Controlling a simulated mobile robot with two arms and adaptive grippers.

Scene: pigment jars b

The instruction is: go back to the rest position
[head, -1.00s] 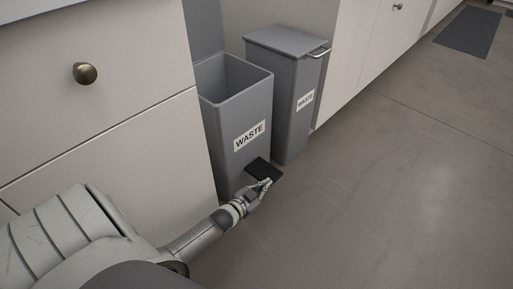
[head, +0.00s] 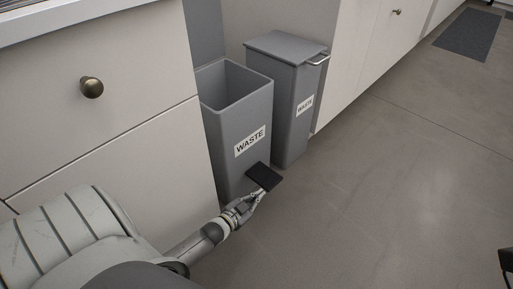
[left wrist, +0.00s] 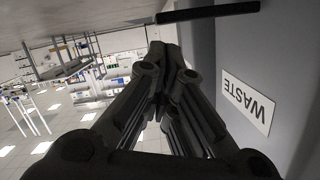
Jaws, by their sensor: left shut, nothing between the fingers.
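My left gripper (head: 257,196) is low in front of the open grey waste bin (head: 237,118), with its fingers together and empty. A black flat pedal-like plate (head: 264,176) sticks out from the bin's lower front, just beyond the fingertips. I cannot tell whether the fingertips touch it. In the left wrist view the closed fingers (left wrist: 170,58) point towards a black bar (left wrist: 208,11), probably the same plate, with the bin's WASTE label (left wrist: 248,100) at the right. My right gripper is not in view.
A second grey bin (head: 287,95) with a shut lid stands behind the first. Pale cabinets (head: 95,130) line the left and back. A dark mat (head: 467,35) lies far off. A dark object (head: 507,262) shows at the right edge. The floor between is clear.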

